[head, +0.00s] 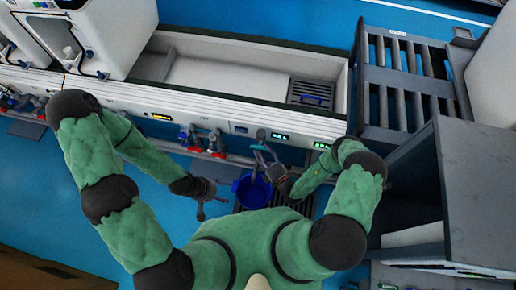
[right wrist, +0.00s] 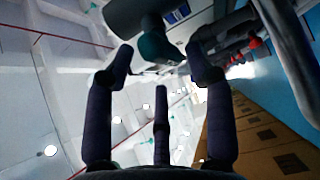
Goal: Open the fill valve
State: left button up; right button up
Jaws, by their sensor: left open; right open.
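No part is plainly marked as the fill valve. A grey pipe fitting (head: 261,136) sticks out from the front of the test line, above a blue bucket (head: 252,191); it may be the valve. My right gripper (head: 265,157) is open just below this fitting, over the bucket; contact cannot be told. In the right wrist view, the spread dark fingers of my right gripper (right wrist: 163,68) point at a dark rounded part with a teal end (right wrist: 158,48). Nothing is seen gripped. My left gripper (head: 208,202) is open and empty, left of the bucket.
Red-based fittings (head: 216,143) stand along the front of the white test line (head: 168,108), left of the grey fitting. A dark rack (head: 408,85) and a grey cabinet (head: 465,195) stand at the right. Blue floor (head: 40,190) is clear at the left.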

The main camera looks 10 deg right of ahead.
aim_at(260, 150)
jog(key=shift+b+x, duration=0.3)
jog(key=shift+x, duration=1.55)
grip_shut()
